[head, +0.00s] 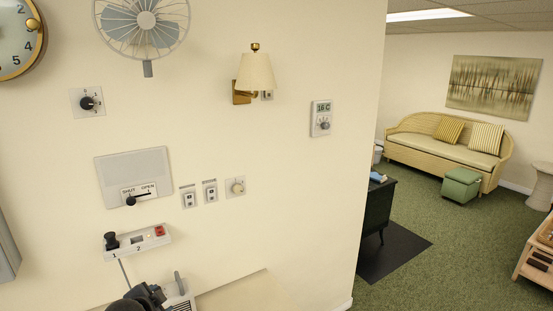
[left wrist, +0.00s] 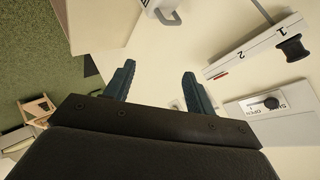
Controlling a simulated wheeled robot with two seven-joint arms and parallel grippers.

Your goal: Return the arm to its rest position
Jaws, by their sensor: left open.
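My left gripper (left wrist: 159,75) is open and empty in the left wrist view, its two dark blue-grey fingers apart with the pale wall behind them. In the head view the dark left arm and gripper (head: 147,296) show at the bottom edge, in front of the wall and below the switch box with the numbers 1 and 2 (head: 137,240). The fingertips are hard to make out there. A white fixture with a grey lever (head: 180,292) is close beside the gripper; it also shows in the left wrist view (left wrist: 158,6). My right gripper is in neither view.
The wall above carries a SHUT/OPEN slider panel (head: 133,175), small switches (head: 189,198), a thermostat (head: 321,118), a lamp (head: 255,72) and a fan (head: 146,25). A pale ledge (head: 245,293) is at the bottom. Open green carpet (head: 440,225) lies right, past a dark stove (head: 376,210).

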